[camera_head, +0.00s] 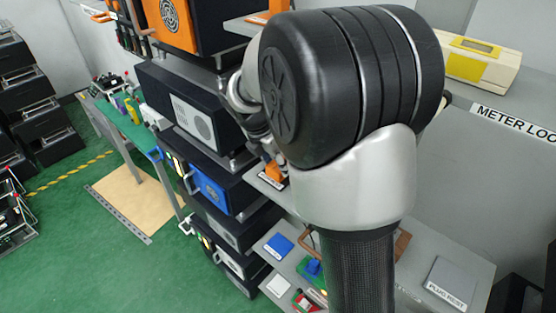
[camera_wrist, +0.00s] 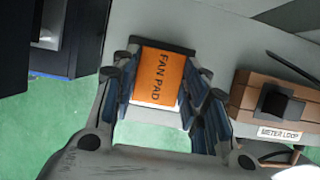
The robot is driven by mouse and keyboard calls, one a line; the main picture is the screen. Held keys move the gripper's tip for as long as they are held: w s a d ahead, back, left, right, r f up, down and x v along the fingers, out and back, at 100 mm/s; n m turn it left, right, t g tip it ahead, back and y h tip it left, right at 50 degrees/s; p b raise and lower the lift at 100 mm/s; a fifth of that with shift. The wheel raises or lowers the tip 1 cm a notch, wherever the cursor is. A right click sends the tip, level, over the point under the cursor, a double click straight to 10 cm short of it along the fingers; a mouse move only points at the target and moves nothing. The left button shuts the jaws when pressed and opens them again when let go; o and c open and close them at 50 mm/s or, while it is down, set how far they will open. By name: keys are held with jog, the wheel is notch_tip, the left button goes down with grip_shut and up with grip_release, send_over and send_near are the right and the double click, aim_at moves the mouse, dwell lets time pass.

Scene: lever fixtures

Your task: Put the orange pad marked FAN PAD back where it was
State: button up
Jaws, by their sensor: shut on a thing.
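The orange pad marked FAN PAD (camera_wrist: 158,76) shows in the wrist view, between the two fingers of my gripper (camera_wrist: 163,88). The fingers are shut on its sides, and its lettering faces the camera. A pale part shows below the pad and a dark bar lies across its far end. I cannot tell whether the pad touches the surface beneath. In the head view my arm hides most of the gripper. A small orange piece (camera_head: 273,171) shows beside the arm at a labelled shelf edge; I cannot tell whether it is the pad.
A brown block with a black knob, labelled METER LOOP (camera_wrist: 264,98), stands right of my gripper. In the head view, a dark unit with an orange fan grille (camera_head: 174,20) stands at upper left. A blue pad (camera_head: 279,246) and a grey PLUG REST plate (camera_head: 449,282) lie on the lower shelf.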

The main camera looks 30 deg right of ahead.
jog(key=o, duration=0.9)
jog(key=shift+o, duration=0.2)
jog(key=p+v, duration=0.1)
jog(key=v, duration=1.1)
jog(key=s+a+m+t+y, duration=0.1)
jog(key=s+a+m, duration=0.2)
jog(key=s+m, duration=0.4)
jog(key=s+a+m+t+y, duration=0.1)
jog(key=s+a+m+y, duration=0.1)
jog(key=s+m, duration=0.5)
jog(key=s+a+f+m+t+y, duration=0.1)
jog(key=s+a+m, duration=0.3)
jog(key=s+m, duration=0.4)
jog(key=shift+s+a, duration=0.25)
jog(key=shift+s, duration=0.8)
jog(key=shift+f, duration=0.2)
